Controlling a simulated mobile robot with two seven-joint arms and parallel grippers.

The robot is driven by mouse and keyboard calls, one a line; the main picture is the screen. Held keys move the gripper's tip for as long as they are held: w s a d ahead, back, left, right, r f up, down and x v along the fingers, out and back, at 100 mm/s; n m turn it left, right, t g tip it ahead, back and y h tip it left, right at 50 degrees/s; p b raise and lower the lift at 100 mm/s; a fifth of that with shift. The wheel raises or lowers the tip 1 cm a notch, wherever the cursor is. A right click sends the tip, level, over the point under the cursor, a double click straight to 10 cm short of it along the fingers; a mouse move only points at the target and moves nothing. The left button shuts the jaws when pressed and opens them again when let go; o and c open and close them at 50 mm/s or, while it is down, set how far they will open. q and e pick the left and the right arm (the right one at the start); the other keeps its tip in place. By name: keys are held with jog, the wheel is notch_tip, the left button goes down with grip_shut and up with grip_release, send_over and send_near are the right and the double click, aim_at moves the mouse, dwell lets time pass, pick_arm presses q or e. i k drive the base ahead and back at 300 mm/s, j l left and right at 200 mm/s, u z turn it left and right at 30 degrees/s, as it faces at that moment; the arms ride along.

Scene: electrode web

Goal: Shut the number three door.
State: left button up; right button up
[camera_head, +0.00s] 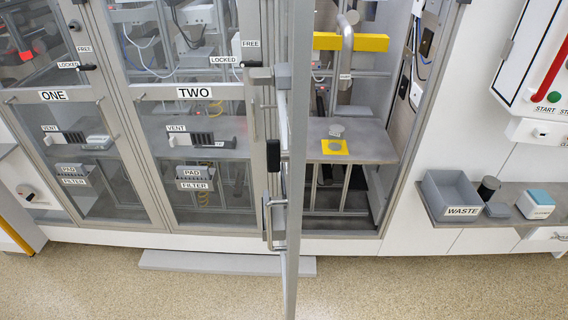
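The door with no visible number (294,170), to the right of doors ONE and TWO, stands open. It swings out toward me and shows almost edge-on. Its bay (355,190) is open on the right, with a grey shelf (375,148) inside. A grey bar handle (270,222) shows low beside the door's edge. A latch block (282,76) shows higher up. Door TWO (200,150) and door ONE (85,160) look shut. The number three label is not visible. Neither of my grippers is in view.
A grey step (225,263) lies on the floor below door TWO and reaches under the open door. On the right, a side shelf carries a WASTE bin (450,195), a dark cylinder (488,188) and a small box (535,204). The front floor (420,290) is clear.

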aim_at(293, 20)
jog(key=i+j+z, duration=0.15)
jog(key=j, duration=0.15)
jog(key=i+j+z, duration=0.1)
jog(key=j, duration=0.25)
jog(key=i+j+z, duration=0.15)
jog(key=j, duration=0.2)
jog(key=i+j+z, duration=0.1)
jog(key=j, duration=0.25)
jog(key=k+j+z, duration=0.15)
jog(key=j, duration=0.25)
jog(key=k+j+z, duration=0.15)
jog(key=j, duration=0.25)
jog(key=k+j+z, duration=0.15)
jog(key=j, duration=0.25)
jog(key=k+j+z, duration=0.15)
jog(key=j, duration=0.2)
jog(key=k+j+z, duration=0.15)
jog(key=j, duration=0.2)
jog(key=i+l, duration=0.55)
jog(key=i+u, duration=0.05)
